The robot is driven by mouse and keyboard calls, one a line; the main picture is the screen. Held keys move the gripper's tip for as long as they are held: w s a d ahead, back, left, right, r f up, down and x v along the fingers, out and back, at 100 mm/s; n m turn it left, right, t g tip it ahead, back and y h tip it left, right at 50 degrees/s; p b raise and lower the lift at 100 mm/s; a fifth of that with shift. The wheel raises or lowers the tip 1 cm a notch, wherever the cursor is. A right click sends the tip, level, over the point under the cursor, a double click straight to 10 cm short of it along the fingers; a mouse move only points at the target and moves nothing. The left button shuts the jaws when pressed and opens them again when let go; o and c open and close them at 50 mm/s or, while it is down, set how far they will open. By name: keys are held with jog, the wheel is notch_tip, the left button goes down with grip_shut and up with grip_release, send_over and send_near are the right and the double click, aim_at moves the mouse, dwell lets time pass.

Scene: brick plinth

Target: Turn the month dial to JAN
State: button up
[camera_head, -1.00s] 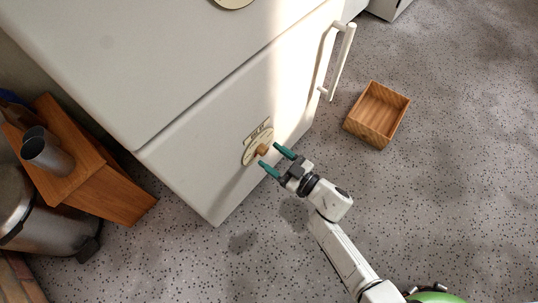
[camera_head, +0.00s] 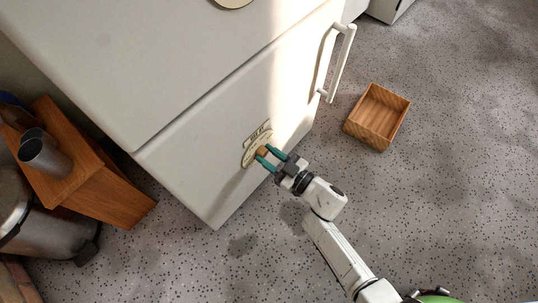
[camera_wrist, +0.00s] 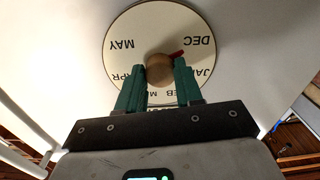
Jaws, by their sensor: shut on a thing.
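The month dial (camera_head: 247,157) is a round cream disc on the front of the white cabinet. It also shows in the wrist view (camera_wrist: 125,65), where its labels appear upside down: DEC, JAN, FEB, APR and MAY can be made out, some partly covered by my fingers. A round wooden knob (camera_wrist: 160,70) sits at its centre, with a red pointer (camera_wrist: 178,54) toward the upper right, at about DEC; JAN lies just below DEC at the right. My gripper (camera_head: 265,153), with green fingers, is shut on the knob, one finger on each side.
A small label plate (camera_head: 258,133) sits just above the dial. A white door handle (camera_head: 341,62) stands out at the right. An open wooden box (camera_head: 377,116) lies on the speckled floor. A wooden stand (camera_head: 97,190) with metal cups is at the left.

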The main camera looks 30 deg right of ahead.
jog(key=shift+c, duration=0.8)
jog(key=shift+r+p, duration=0.1)
jog(key=shift+p, duration=0.3)
jog(key=shift+r+m+p, duration=0.1)
jog(key=shift+m+p, duration=0.85)
jog(key=shift+m, duration=0.15)
jog(key=shift+m+p, duration=0.65)
jog(key=shift+m, duration=0.15)
jog(key=m+p, duration=0.2)
jog(key=m, duration=0.4)
jog(key=shift+f, duration=0.2)
jog(key=o, duration=1)
